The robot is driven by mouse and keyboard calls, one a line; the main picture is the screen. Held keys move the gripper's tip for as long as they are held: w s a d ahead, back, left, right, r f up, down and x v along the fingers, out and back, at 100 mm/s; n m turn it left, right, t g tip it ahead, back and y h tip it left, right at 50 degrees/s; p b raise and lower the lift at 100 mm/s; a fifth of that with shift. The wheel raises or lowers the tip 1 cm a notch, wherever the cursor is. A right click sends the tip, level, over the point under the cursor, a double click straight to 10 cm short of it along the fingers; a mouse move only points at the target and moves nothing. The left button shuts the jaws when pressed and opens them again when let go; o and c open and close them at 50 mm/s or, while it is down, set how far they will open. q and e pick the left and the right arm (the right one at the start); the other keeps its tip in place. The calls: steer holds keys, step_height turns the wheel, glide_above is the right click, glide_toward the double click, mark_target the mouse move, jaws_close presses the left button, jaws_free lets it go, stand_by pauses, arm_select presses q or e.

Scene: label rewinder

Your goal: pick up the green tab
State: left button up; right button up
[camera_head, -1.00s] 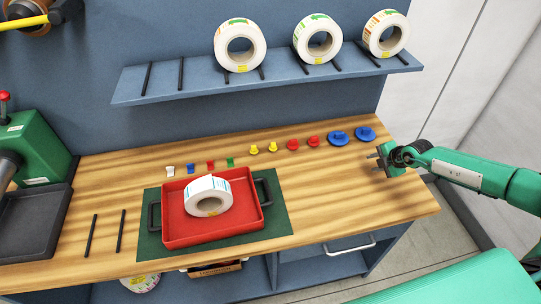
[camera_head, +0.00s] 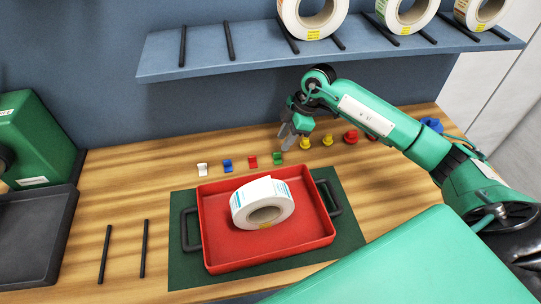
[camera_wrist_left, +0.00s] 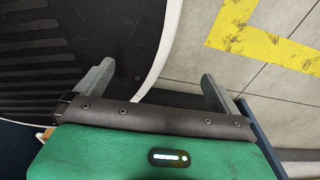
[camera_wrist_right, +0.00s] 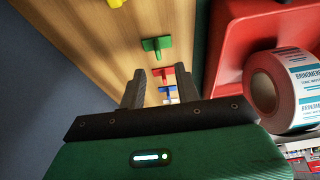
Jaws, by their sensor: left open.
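My right gripper (camera_head: 289,137) is just above and behind the green tab in the head view. Its fingers are apart and empty in the right wrist view (camera_wrist_right: 157,78). My left gripper (camera_wrist_left: 159,80) is open and empty over the floor, outside the head view.
A red tray (camera_head: 209,236) with a label roll (camera_head: 262,203) sits on a dark green mat (camera_head: 349,233). Red (camera_head: 252,161), blue (camera_head: 227,165) and white (camera_head: 202,169) tabs stand left of the green one. Yellow (camera_head: 305,143) pieces stand to its right. A shelf (camera_head: 260,50) overhangs behind.

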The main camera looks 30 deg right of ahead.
mark_target(277, 153)
steer(key=p+x, duration=0.1)
steer(key=x, duration=0.4)
steer(key=shift+d+f, duration=0.15)
steer(key=shift+f, duration=0.25)
arm_select(q)
steer(key=shift+s+a+r, duration=0.1)
steer(key=shift+s+r, duration=0.1)
steer(key=shift+s, duration=0.25)
steer(key=shift+s+a+r, duration=0.1)
steer(key=shift+s+r, duration=0.05)
steer(key=shift+s, duration=0.3)
arm_select(e)
jaws_close()
